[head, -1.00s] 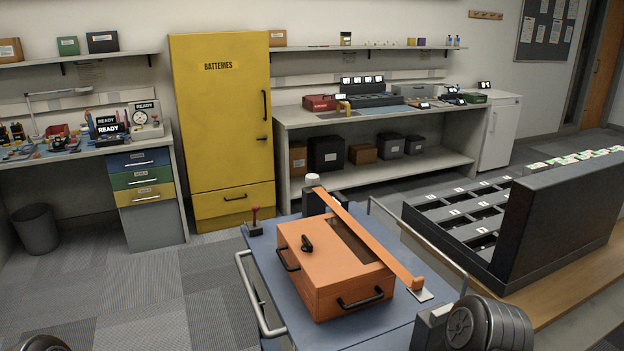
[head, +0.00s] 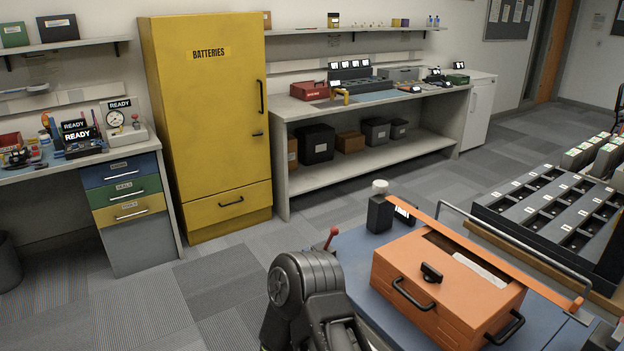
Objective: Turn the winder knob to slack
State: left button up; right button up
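The winder (head: 381,214) is a small dark box at the back left corner of the blue cart top (head: 352,247) in the head view. A pale round knob (head: 380,186) sits on top of it. An orange strap (head: 480,245) runs from the winder across the orange case (head: 430,300) to the cart's right side. I cannot read the knob's setting. One of my dark arm links stands in the foreground, left of the case and apart from the knob. I see neither gripper's fingertips.
A red-tipped lever (head: 332,237) stands at the cart's left edge, behind my arm link. A metal rail (head: 530,242) runs along the cart's far side. A divided black tray (head: 560,212) lies beyond it. Carpet is clear toward the yellow cabinet (head: 205,130).

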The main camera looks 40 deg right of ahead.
aim_at(378, 186)
jog(key=i+z, duration=0.15)
jog(key=i, duration=0.5)
jog(key=i+j+z, duration=0.1)
jog(key=i, duration=0.55)
jog(key=i+j+z, duration=0.15)
jog(key=i, duration=0.45)
jog(key=i+z, duration=0.3)
jog(key=z, duration=0.15)
jog(key=i+j+z, duration=0.2)
jog(key=i+z, duration=0.15)
jog(key=z, duration=0.15)
jog(key=i+j+z, duration=0.25)
jog(key=z, duration=0.2)
jog(key=i+j+z, duration=0.25)
jog(key=z, duration=0.2)
jog(key=i+j+z, duration=0.15)
jog(key=z, duration=0.25)
jog(key=i+j+z, duration=0.2)
jog(key=z, duration=0.2)
jog(key=i+j+z, duration=0.1)
jog(key=j+z, duration=0.2)
jog(key=z, duration=0.15)
jog(key=j+z, duration=0.4)
jog(key=i+j+z, duration=0.1)
jog(key=j+z, duration=0.15)
jog(key=z, duration=0.15)
